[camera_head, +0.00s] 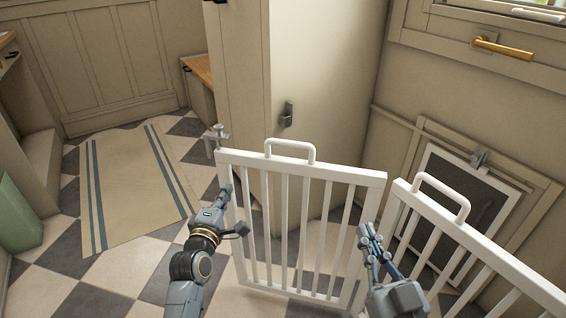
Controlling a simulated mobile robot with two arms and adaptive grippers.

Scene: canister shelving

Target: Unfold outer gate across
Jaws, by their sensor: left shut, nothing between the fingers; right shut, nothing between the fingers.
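A white barred gate stands in front of me in two panels. The outer panel (302,168), with a handle loop on its top rail, spans the middle of the view. The other panel (478,243), with its own loop, runs to the lower right corner. The two meet at an angle near the middle right. My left gripper (226,183) is shut and empty, at the outer panel's left end post; I cannot tell whether it touches. My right gripper (367,236) is shut and empty, in front of the outer panel's right end, hiding part of it.
A metal latch (287,114) is on the beige wall corner behind the gate. A metal fitting (217,132) sits by the panel's top left corner. A striped rug (136,187) lies on the checkered floor at left. A pet door (455,205) is at right.

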